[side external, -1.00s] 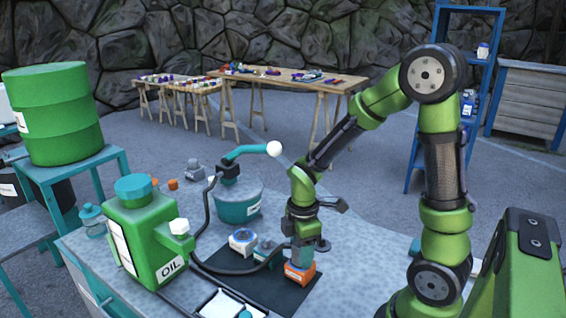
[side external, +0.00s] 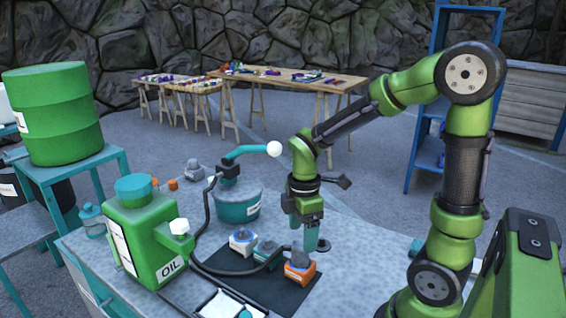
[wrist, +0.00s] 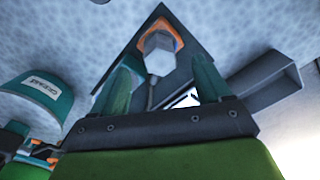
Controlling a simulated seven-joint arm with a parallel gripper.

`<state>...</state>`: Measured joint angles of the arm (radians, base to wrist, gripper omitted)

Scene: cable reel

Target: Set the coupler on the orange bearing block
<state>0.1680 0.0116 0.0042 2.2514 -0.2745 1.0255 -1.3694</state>
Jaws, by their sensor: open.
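The orange bearing block (side external: 300,273) sits on the dark mat (side external: 255,287) near its right side. A grey coupler (side external: 299,258) sits on top of the block and looks upright; its exact seating is too small to tell. In the wrist view the pale grey coupler (wrist: 160,55) shows over the orange block (wrist: 154,27), between and beyond the fingers. My gripper (side external: 304,236) has teal fingers, spread apart and empty, above the coupler and clear of it. It also shows in the wrist view (wrist: 163,62).
A green oil can (side external: 150,240) stands left, a teal pot (side external: 236,203) behind. The table right of the mat is clear.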

